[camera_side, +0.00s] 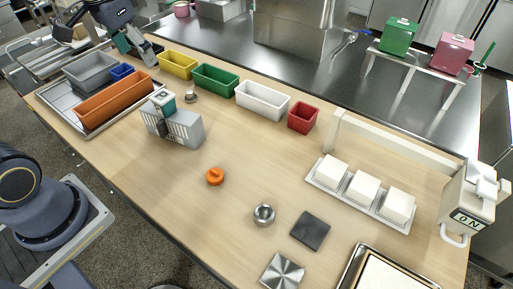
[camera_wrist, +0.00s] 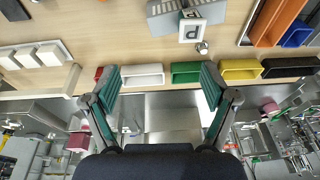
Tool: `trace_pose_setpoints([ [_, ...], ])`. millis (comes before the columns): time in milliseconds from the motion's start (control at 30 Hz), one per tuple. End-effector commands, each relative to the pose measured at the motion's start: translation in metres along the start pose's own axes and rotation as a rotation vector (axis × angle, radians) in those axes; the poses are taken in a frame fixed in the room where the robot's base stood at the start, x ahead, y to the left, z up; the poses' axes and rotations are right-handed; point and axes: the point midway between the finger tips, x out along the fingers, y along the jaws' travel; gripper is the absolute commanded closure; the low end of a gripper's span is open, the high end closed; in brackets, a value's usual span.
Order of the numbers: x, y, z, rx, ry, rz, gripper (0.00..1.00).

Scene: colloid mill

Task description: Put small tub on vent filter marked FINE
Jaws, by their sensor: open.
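No tub bears a name. Small candidates are a red tub (camera_side: 302,117) at the right end of the bin row and a blue tub (camera_side: 121,72) in the left tray; the wrist view shows both red (camera_wrist: 98,74) and blue (camera_wrist: 296,36). No FINE mark is readable. My gripper (camera_wrist: 160,88) is open and empty, high at the far left in the side view.
Yellow (camera_side: 178,64), green (camera_side: 215,78) and white (camera_side: 262,100) bins line the back edge. White blocks (camera_side: 364,187) sit on a tray at right, by an ON-marked machine (camera_side: 467,205). An orange knob (camera_side: 215,176), metal cup (camera_side: 263,214) and dark square (camera_side: 310,230) lie in front.

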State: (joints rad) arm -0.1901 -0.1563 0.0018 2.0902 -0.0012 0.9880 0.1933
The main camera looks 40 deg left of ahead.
Motion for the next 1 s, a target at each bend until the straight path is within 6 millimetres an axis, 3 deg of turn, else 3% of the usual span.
trace_pose_setpoints([
  [100, -0.025, 0.030, 0.041, 0.004, 0.118, 0.004, 0.15],
  [200, -0.032, 0.045, 0.070, -0.001, 0.192, 0.016, 0.15],
  [333, -0.033, 0.056, 0.093, -0.007, 0.254, 0.033, 0.15],
  [500, -0.031, 0.059, 0.103, -0.011, 0.277, 0.040, 0.15],
  [1000, -0.031, 0.059, 0.102, -0.011, 0.276, 0.040, 0.15],
])
